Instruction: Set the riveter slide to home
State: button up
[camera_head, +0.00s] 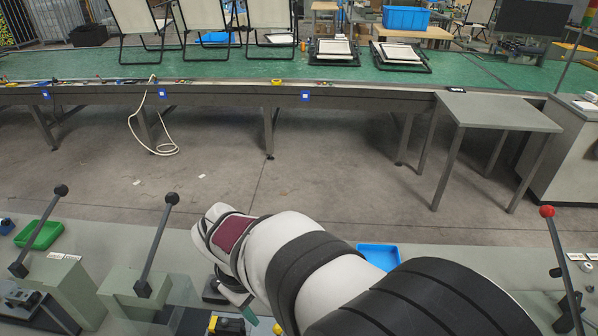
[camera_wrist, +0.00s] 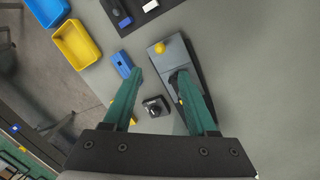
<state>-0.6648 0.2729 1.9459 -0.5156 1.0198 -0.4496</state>
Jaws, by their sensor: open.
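In the wrist view, a long grey fixture with a yellow knob (camera_wrist: 160,47) at its far end lies beyond and under my right finger; it may be the riveter slide, but I cannot tell for sure. A dark part on it is partly hidden by that finger. My gripper (camera_wrist: 158,72) is open, with its two green fingers wide apart and nothing held between them. A small black block with a round top (camera_wrist: 155,106) stands on the bench below the gap. In the head view my arm hides most of the gripper; one green finger (camera_head: 236,291) shows.
In the wrist view, a yellow bin (camera_wrist: 77,44), a blue bin (camera_wrist: 46,8) and a blue block (camera_wrist: 122,64) lie to the left. A dark tray (camera_wrist: 135,12) is at the top. In the head view, black-knobbed levers (camera_head: 156,245) and a red-knobbed lever (camera_head: 563,265) rise from the bench.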

aim_at(243, 330)
jog(key=f, duration=0.4)
jog(key=w+d+f, duration=0.1)
jog(key=f, duration=0.4)
jog(key=w+f, duration=0.1)
jog(key=f, duration=0.4)
jog(key=shift+w+d, duration=0.1)
jog(key=shift+d, duration=0.25)
grip_shut()
dwell(0.4)
